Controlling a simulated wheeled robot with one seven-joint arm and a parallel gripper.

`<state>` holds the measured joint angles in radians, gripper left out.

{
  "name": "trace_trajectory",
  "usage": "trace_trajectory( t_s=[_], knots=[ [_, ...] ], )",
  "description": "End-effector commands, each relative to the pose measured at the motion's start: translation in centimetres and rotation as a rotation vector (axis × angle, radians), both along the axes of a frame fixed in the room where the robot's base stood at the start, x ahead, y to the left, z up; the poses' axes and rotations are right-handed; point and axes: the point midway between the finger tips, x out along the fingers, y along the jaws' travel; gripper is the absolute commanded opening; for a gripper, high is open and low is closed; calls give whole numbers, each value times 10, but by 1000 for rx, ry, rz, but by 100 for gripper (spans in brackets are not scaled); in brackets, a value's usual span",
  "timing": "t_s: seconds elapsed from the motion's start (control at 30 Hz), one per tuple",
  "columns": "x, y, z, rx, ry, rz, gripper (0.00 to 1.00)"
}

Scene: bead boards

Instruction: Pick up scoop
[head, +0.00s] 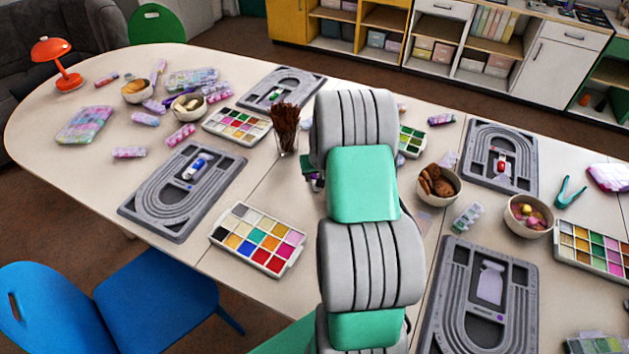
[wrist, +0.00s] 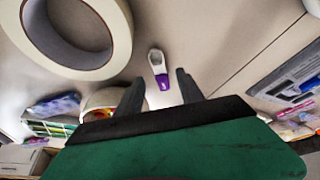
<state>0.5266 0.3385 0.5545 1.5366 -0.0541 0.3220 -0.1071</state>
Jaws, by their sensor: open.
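The scoop (wrist: 158,68) lies on the table in the wrist view. It has a purple handle end and a pale end with a dark hollow. My gripper (wrist: 160,77) is open and empty, and its two dark fingers point toward the scoop. The scoop appears between and just beyond the fingertips, with the purple end nearer my gripper. I cannot tell the exact height gap. In the head view my arm covers the middle of the table, and I cannot make out the scoop or the fingers there.
A cream tape roll (wrist: 75,35) is close on the left in the wrist view, with a bowl (wrist: 100,98) near the left finger. A bead board (wrist: 290,88) is at the right. In the head view, a cup of brushes (head: 286,142) and a cookie bowl (head: 437,188) flank my arm.

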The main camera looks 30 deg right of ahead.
Motion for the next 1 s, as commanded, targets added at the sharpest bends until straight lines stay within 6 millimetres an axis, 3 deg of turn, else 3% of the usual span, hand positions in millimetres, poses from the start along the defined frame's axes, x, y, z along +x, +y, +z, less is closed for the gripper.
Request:
trace_trajectory(
  t_s=[0.3, 0.57, 1.0],
  knots=[
    [19, -9, -40, 0, 1, -1, 45],
    [20, -9, -43, -1, 0, -1, 44],
    [20, -9, -43, 0, 0, -1, 8]
  ],
)
